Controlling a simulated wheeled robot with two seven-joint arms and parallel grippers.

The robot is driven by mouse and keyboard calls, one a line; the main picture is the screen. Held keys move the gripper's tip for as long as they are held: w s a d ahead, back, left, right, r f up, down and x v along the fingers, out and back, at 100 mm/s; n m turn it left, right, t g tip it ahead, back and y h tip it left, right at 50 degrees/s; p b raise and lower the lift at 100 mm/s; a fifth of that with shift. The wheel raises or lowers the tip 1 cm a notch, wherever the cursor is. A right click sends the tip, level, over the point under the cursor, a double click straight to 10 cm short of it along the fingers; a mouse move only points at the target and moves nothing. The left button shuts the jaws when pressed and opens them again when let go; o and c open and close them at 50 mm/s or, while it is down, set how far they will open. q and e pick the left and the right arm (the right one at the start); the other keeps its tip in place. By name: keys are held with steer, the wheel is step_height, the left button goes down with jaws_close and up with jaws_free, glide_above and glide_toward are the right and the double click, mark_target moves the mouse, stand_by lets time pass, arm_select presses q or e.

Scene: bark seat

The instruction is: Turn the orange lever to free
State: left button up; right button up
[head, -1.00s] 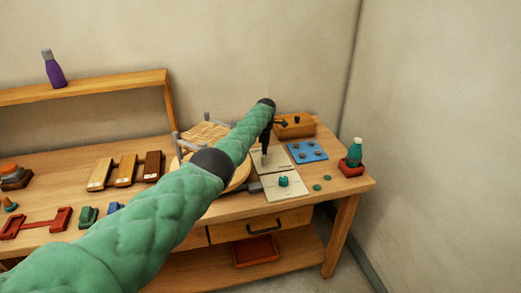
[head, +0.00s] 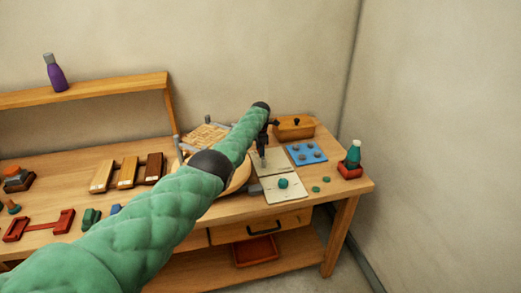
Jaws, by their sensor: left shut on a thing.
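I cannot make out an orange lever at my gripper in the head view. My left gripper (head: 262,160) points down over a pale card at the back right of the bench. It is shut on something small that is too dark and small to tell. My green padded left arm crosses the middle of the view and hides part of a round wooden board (head: 239,180) and the bench behind it. An orange-topped brown block (head: 14,172) stands at the far left, well away from the gripper. My right gripper is not in view.
The wooden bench (head: 330,196) holds a blue tray (head: 306,153), a front card (head: 272,194) with a green knob (head: 283,183), a wooden box (head: 294,131) and a teal bottle (head: 353,154) in a red holder. A woven panel (head: 203,136) with grey posts stands behind my arm.

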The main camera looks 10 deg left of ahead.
arm_select(q)
steer(key=shift+w+r, duration=0.1)
steer(key=shift+r, duration=0.15)
steer(key=o, duration=1.1)
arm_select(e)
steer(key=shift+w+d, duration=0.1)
arm_select(q)
steer(key=shift+f, duration=0.1)
step_height(320, 180, up, 5)
steer(key=shift+b, duration=0.45)
steer(key=shift+r+b, duration=0.3)
steer(key=shift+r, duration=1.15)
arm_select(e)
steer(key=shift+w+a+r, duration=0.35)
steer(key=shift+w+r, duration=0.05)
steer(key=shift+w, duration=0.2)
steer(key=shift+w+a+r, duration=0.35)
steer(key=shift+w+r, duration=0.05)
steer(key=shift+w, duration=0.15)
